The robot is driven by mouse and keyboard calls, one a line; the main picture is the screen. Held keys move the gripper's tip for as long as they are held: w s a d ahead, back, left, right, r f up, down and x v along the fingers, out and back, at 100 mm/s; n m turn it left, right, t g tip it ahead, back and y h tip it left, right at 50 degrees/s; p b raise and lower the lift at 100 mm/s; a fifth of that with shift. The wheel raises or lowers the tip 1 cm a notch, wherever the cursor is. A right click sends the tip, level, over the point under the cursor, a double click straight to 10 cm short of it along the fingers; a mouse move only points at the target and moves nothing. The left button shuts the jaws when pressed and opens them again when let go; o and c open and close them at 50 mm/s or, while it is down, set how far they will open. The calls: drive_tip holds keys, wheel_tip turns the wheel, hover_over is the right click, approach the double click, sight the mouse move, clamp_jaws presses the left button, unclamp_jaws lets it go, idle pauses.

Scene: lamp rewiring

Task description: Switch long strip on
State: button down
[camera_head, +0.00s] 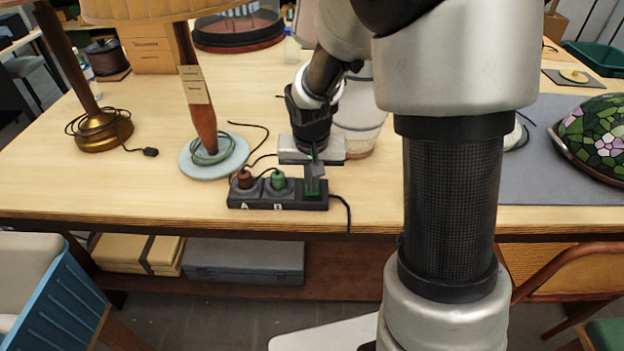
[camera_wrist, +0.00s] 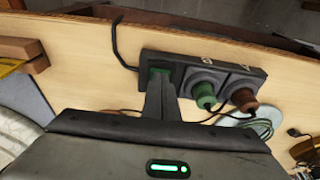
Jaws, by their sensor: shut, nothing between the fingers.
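The long black power strip (camera_head: 262,204) lies near the table's front edge, with sockets marked A and B. A brown plug sits in A (camera_head: 244,179) and a green plug in B (camera_head: 278,181). In the wrist view the strip (camera_wrist: 222,70) shows both the green plug (camera_wrist: 203,92) and the brown plug (camera_wrist: 243,98). A green switch (camera_wrist: 159,72) is at the strip's end beside socket B. My gripper (camera_head: 315,186) is shut and points down, with its fingertips at the switch. The fingers partly cover the switch, and I cannot tell its position or whether they touch it.
A lamp with a pale round base (camera_head: 213,160) stands behind the strip to the left, its green cord coiled. A brass-based lamp (camera_head: 104,134) stands further left. A pale pot (camera_head: 362,128) is close behind my gripper. A stained-glass shade (camera_head: 598,135) lies on the grey mat (camera_head: 532,185) at right.

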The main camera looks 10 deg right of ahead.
drive_tip(key=shift+s+f+b, duration=0.2)
drive_tip(key=shift+f+b, duration=0.3)
drive_tip(key=shift+f, duration=0.2)
drive_tip(key=shift+a+r, duration=0.1)
drive_tip(key=shift+r, duration=0.15)
drive_tip(key=shift+w+d+r+p, duration=0.2)
drive_tip(key=shift+w+r+p, duration=0.15)
drive_tip(key=shift+w+p, duration=0.25)
drive_tip(key=shift+r, duration=0.25)
drive_tip(key=p+v, duration=0.2)
drive_tip(key=v, duration=0.1)
drive_tip(key=w+p+v, duration=0.1)
drive_tip(key=p, duration=0.1)
drive_tip(key=shift+s+d+r, duration=0.1)
drive_tip(key=shift+d+r, duration=0.05)
drive_tip(key=shift+r, duration=0.3)
drive_tip(key=s+a+r, duration=0.1)
drive_tip(key=s+r, duration=0.3)
drive_tip(key=r, duration=0.3)
drive_tip(key=shift+s+a+r, duration=0.15)
drive_tip(key=shift+s+r, duration=0.15)
drive_tip(key=shift+s, duration=0.05)
